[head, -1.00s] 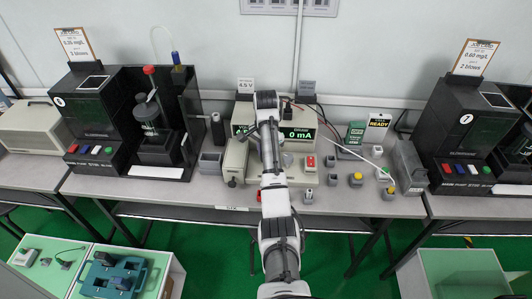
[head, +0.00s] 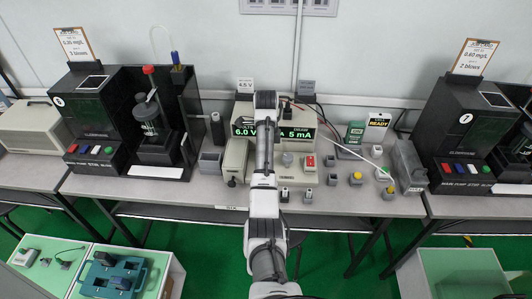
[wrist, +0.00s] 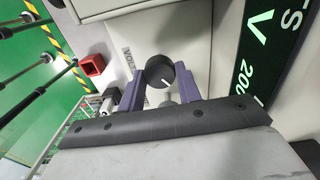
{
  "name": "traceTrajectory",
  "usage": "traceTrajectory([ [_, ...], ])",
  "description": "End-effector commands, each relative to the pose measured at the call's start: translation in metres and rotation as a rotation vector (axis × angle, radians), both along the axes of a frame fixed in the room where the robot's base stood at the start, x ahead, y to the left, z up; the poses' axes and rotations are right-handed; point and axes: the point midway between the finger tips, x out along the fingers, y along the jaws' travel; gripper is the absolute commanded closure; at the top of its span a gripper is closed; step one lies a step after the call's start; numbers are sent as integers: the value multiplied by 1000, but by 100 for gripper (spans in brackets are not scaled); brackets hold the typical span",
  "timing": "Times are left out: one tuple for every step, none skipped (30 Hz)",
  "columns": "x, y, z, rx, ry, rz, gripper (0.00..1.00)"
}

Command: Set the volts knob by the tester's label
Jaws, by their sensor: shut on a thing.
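The power supply (head: 240,145) stands at the back middle of the bench, partly hidden by my arm in the head view. Its green display (head: 301,133) shows 6.0 V at left and 5 mA at right. A small card reading 4.5 V (head: 245,84) stands above it. In the wrist view, the dark round volts knob (wrist: 158,68) with a white pointer mark sits between the purple fingers of my gripper (wrist: 161,74), which is shut on it. The panel lettering VOLTS (wrist: 128,58) is partly covered. The head view hides my gripper behind the arm.
A red switch (head: 310,161), small grey blocks and a yellow-topped button (head: 356,178) lie right of my arm. A green tester (head: 355,132) stands beside a READY card (head: 378,121).

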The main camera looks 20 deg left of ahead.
Motion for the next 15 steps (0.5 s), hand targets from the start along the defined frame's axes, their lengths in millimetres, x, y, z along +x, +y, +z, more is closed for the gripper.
traceTrajectory([
  [0,0,1,1,-2,-19,89],
  [0,0,1,1,-2,-31,89],
  [0,0,1,1,-2,-44,89],
  [0,0,1,1,-3,-53,89],
  [0,0,1,0,-3,-61,89],
  [0,0,1,0,-3,-70,89],
  [0,0,1,0,-3,-75,89],
  [0,0,1,0,-3,-80,89],
  [0,0,1,0,-3,-85,89],
  [0,0,1,0,-3,-89,89],
  [0,0,1,0,-3,-91,89],
  [1,0,1,0,-3,-94,89],
  [1,0,1,0,-3,-95,89],
  [1,0,2,0,-3,-96,89],
  [1,0,2,0,-3,-96,89],
])
